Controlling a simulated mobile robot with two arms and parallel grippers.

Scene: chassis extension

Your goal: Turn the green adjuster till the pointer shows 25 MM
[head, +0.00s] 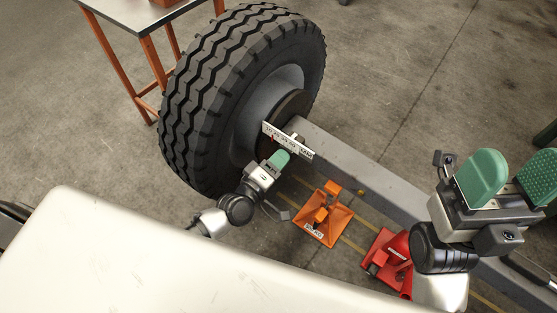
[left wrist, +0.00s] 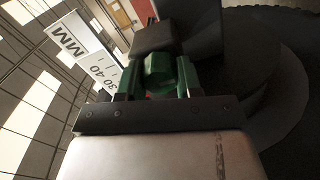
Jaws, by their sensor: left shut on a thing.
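The white scale plate (head: 287,139) stands by the wheel hub at the end of the grey beam. In the left wrist view the scale plate (left wrist: 72,38) shows "MM" and the marks 30 and 40. My right gripper (head: 511,180) is open and empty at the right.
A big black tyre (head: 205,95) stands left of the plate. The grey beam (head: 350,160) runs to the lower right. An orange stand (head: 325,222) and a red stand (head: 383,262) are on the floor. A table (head: 130,12) is at the upper left.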

